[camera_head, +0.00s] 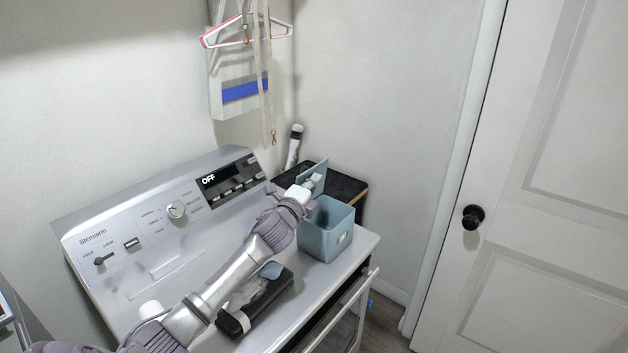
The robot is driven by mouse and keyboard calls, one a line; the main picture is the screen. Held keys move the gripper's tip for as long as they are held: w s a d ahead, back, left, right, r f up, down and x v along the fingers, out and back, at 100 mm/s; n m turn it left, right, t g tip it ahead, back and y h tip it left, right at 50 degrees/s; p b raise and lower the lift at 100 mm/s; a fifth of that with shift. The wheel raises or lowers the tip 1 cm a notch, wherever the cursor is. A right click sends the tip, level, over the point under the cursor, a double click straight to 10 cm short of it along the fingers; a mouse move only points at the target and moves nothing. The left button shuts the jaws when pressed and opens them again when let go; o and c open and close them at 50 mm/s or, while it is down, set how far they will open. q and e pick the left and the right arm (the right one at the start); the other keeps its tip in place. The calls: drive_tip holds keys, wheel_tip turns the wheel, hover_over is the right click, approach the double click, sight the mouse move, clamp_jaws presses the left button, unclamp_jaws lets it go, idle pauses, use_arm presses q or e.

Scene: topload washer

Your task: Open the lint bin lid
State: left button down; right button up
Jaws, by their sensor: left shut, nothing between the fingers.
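The lint bin (327,236) is a blue-grey square box with a small white label, standing at the right end of the appliance top. Its lid (318,170) stands raised at the back left edge of the bin, and the bin's mouth is uncovered. My left gripper (314,182) is shut with nothing between its fingers. Its fingertips are at the lid's front face, above the bin's back left rim; I cannot tell whether they touch the lid. The gripper hides part of the lid. My right gripper is out of view.
The bin stands on a white appliance (345,262) with a dial panel (165,215). A black tray-like object (234,322) lies below my left arm. A dark box (346,186) and a white bottle (293,148) are behind the bin. A white door (545,190) is at right.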

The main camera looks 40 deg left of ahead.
sight(304, 175)
use_arm(q)
drive_tip(key=a, duration=0.1)
drive_tip(key=a+r, duration=0.1)
drive_tip(key=a, duration=0.1)
drive_tip(key=shift+w, duration=0.1)
drive_tip(key=shift+a+f, duration=0.15)
drive_tip(key=shift+a, duration=0.2)
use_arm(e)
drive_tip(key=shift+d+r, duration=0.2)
use_arm(q)
drive_tip(key=shift+d, duration=0.15)
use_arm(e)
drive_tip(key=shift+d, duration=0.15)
